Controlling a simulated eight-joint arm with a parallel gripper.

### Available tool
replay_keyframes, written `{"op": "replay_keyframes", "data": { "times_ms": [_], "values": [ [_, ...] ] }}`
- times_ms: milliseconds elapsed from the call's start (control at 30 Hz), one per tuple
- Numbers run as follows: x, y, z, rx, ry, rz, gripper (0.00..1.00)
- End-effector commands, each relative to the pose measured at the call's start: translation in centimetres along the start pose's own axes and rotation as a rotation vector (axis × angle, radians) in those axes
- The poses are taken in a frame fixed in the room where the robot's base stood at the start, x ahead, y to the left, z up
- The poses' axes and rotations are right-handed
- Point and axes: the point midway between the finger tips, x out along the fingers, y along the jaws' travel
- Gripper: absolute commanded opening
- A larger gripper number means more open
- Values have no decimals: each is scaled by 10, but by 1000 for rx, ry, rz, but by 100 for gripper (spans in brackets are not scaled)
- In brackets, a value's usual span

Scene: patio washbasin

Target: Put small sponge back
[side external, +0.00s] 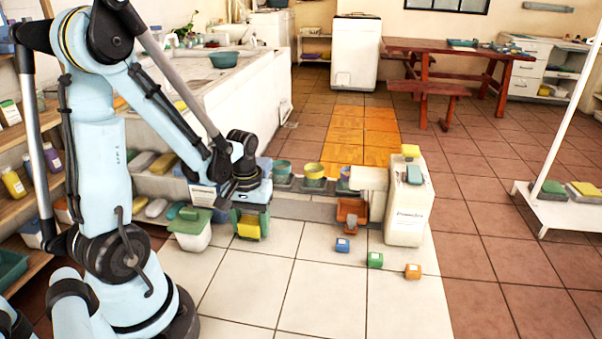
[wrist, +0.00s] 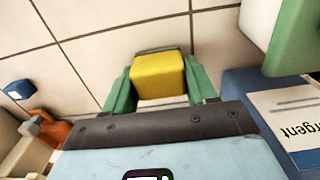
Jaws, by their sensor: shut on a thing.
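The small yellow sponge (side external: 249,228) is held low in front of the grey ledge, above the pale floor tiles. My gripper (side external: 250,222) points down and is shut on it. In the wrist view the sponge (wrist: 158,76) sits between the two green fingers of my gripper (wrist: 160,88), with floor tiles behind it. The sponge's lower side is hidden in the wrist view. Another yellow sponge (side external: 410,150) and a blue-green one (side external: 413,174) are on the large white container (side external: 405,210) to the right.
A white bin with a green lid (side external: 190,226) stands close left of my gripper. Blue (side external: 342,245), green (side external: 375,260) and orange (side external: 413,271) blocks lie on the floor. An orange-brown container (side external: 352,213) stands by the ledge. The front tiles are largely clear.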

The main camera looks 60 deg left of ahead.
Motion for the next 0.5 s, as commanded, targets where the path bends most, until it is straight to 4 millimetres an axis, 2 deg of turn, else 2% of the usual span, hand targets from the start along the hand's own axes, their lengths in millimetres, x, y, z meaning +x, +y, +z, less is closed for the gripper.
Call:
{"op": "replay_keyframes", "data": {
  "times_ms": [300,333,500],
  "values": [
    [3,0,0,0,0,0,28],
    [3,0,0,0,0,0,58],
    [3,0,0,0,0,0,82]
  ]
}}
